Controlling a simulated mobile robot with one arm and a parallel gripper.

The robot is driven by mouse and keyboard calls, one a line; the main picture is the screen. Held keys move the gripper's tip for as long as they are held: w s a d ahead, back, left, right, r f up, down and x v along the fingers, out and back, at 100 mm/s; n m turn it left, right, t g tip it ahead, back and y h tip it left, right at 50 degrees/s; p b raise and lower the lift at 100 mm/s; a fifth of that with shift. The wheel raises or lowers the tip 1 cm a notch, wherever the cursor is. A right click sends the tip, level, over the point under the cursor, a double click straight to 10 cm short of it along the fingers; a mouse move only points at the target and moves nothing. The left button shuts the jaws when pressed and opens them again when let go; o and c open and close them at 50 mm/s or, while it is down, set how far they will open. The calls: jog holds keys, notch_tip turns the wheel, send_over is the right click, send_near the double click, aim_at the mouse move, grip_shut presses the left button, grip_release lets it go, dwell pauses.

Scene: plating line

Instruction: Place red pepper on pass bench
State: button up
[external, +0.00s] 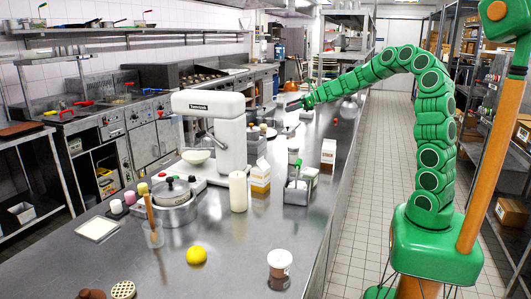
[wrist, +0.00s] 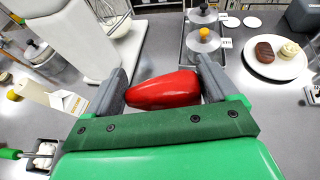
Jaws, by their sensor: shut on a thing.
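The red pepper (wrist: 165,90) is between the two grey fingers of my gripper (wrist: 162,74) in the wrist view. The fingers are shut on it, one at each end, and it lies crosswise. In the external view my gripper (external: 297,104) is over the far part of the long steel bench (external: 262,236), beyond the white stand mixer. The pepper cannot be made out there. I cannot tell from the frames whether this bench is the pass bench. In the wrist view a grey countertop (wrist: 224,100) shows below the pepper.
The white mixer (external: 217,130), a carton (external: 261,176), a white bottle (external: 238,191) and a pot (external: 171,192) stand on the bench. In the wrist view, lidded steel pans (wrist: 204,40) and a plate with food (wrist: 276,67) are ahead. Shelving lines the right aisle.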

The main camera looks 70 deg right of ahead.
notch_tip(320, 180, up, 4)
jog(key=n+y, duration=0.2)
send_over(308, 154)
jog(key=w+a, duration=0.2)
jog(key=shift+s+d+r, duration=0.55)
jog(key=shift+s+d, duration=0.45)
jog(key=shift+s, duration=0.05)
jog(key=shift+g, duration=0.3)
notch_tip(308, 154, down, 30)
jog(key=shift+r, duration=0.1)
jog(key=shift+f, duration=0.2)
jog(key=o, duration=0.8)
